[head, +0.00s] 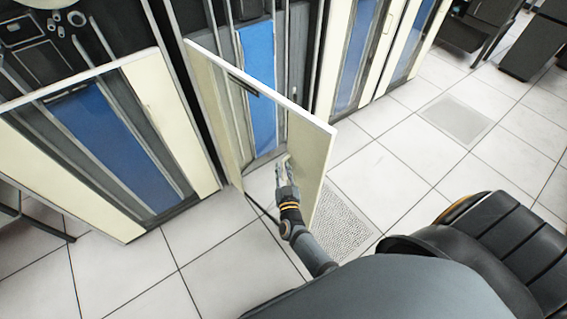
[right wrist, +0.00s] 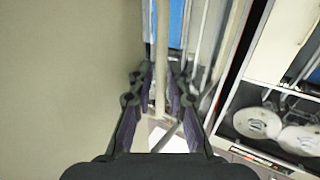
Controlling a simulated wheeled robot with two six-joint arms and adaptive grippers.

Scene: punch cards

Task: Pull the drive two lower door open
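The cream-framed glazed door (head: 312,160) stands swung out from its cabinet, its free edge toward the right in the head view. My right gripper (head: 284,170) is at the door's near face, close to that free edge. The right wrist view shows the fingers (right wrist: 160,90) closed in on either side of a slim pale upright handle bar (right wrist: 161,45). The door panel (right wrist: 70,70) fills the left of that view. The exact contact between pads and bar is small and hard to see. My left gripper is not in view.
Another cream-framed cabinet front (head: 183,150) stands at the left. More cabinets with blue panels (head: 358,50) stand to the right. A perforated floor tile (head: 338,222) lies beside the door. The tiled floor (head: 400,170) to the right is clear. Pale reels (right wrist: 257,122) show in the wrist view.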

